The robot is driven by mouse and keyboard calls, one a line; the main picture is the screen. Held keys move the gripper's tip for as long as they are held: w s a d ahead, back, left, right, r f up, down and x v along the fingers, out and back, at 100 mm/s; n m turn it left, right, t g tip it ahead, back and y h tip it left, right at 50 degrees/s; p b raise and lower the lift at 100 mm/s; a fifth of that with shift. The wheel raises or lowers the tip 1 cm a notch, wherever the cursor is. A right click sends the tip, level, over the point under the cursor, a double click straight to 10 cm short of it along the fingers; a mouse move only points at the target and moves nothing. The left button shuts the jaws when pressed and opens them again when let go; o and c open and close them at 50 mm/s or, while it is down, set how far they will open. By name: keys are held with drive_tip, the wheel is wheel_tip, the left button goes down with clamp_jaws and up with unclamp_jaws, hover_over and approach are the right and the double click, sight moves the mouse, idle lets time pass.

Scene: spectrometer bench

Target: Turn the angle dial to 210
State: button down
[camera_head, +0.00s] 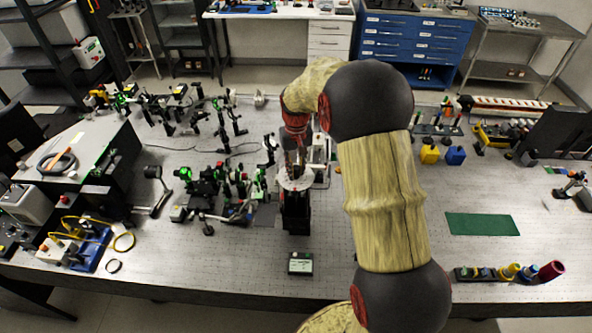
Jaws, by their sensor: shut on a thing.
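The angle dial (287,185) looks like a pale round disc on top of a dark upright block (296,215) near the middle of the bench. My gripper (292,168) points down onto the disc from above. It is shut on the dial's middle part, as far as the small picture shows. The gripper and wrist hide the dial's centre and most of its far side. The scale marks and the current angle are too small to read. A small box with a pale greenish face (300,263) lies on the bench in front of the block; any writing on it is unreadable.
Optical mounts and posts (215,185) crowd the bench left of the dial. A green mat (481,224) lies at the right, with a rack of coloured cylinders (508,273) at the front right edge. The bench around the small box is clear.

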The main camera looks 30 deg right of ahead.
drive_tip(key=m, duration=0.6)
drive_tip(key=shift+b, duration=0.4)
drive_tip(key=m, duration=0.6)
drive_tip(key=shift+m, duration=0.3)
drive_tip(key=c, duration=1.6)
unclamp_jaws()
drive_tip(key=shift+c, duration=0.2)
wheel_tip(320, 180, up, 12)
